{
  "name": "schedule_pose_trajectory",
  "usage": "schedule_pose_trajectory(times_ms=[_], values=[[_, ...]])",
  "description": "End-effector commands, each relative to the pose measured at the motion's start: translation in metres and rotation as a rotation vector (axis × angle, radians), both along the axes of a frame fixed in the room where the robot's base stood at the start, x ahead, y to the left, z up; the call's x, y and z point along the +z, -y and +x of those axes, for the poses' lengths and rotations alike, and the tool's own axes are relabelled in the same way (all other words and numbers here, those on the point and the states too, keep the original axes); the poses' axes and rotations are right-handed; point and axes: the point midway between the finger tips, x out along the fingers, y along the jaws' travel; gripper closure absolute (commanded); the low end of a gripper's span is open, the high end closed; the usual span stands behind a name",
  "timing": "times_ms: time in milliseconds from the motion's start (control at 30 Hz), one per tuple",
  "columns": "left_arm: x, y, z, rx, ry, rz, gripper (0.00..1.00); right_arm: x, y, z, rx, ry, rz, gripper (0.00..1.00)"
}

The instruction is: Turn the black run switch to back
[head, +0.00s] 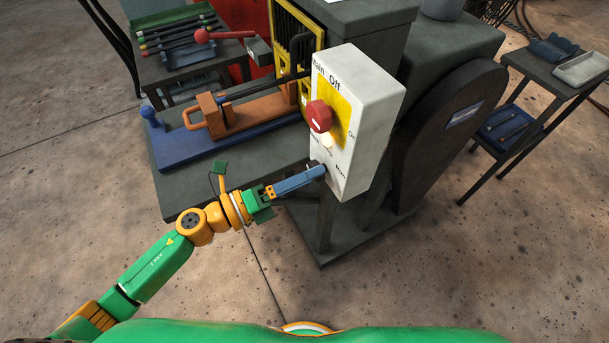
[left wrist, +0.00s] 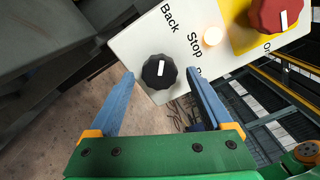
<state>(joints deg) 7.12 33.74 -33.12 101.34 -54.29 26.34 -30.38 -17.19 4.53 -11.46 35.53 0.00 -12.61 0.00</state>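The black run switch (left wrist: 160,72) is a round knob with a white line, low on the white control box (head: 372,95). In the left wrist view the line stands nearly upright, toward the label "Back" rather than "Stop"; a third label is partly cut off by a finger. My left gripper (head: 318,173) is at the box's lower front. In the left wrist view its blue fingers (left wrist: 160,76) are spread on either side of the knob, with a gap on each side. In the head view the fingers mostly hide the knob. My right gripper is out of view.
A red knob (head: 320,116) on a yellow plate and a lit round lamp (head: 326,140) sit above the switch. An orange carriage (head: 240,110) on a blue base stands left of the box. A dark drum guard (head: 450,125) stands at right. Floor in front is clear.

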Motion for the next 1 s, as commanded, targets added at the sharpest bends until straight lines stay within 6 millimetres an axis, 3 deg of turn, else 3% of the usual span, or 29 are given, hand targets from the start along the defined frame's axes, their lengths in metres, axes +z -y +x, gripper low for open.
schedule_pose_trajectory(times_ms=[133,400,1000], values=[[-0.004,-0.011,-0.006,0.002,-0.002,0.003,0.17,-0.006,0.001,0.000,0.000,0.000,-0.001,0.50],[-0.004,-0.056,-0.032,0.002,-0.003,0.003,0.17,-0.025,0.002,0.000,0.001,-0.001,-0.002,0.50],[0.000,-0.061,-0.035,0.000,0.000,0.000,0.17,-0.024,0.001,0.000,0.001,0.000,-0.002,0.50]])
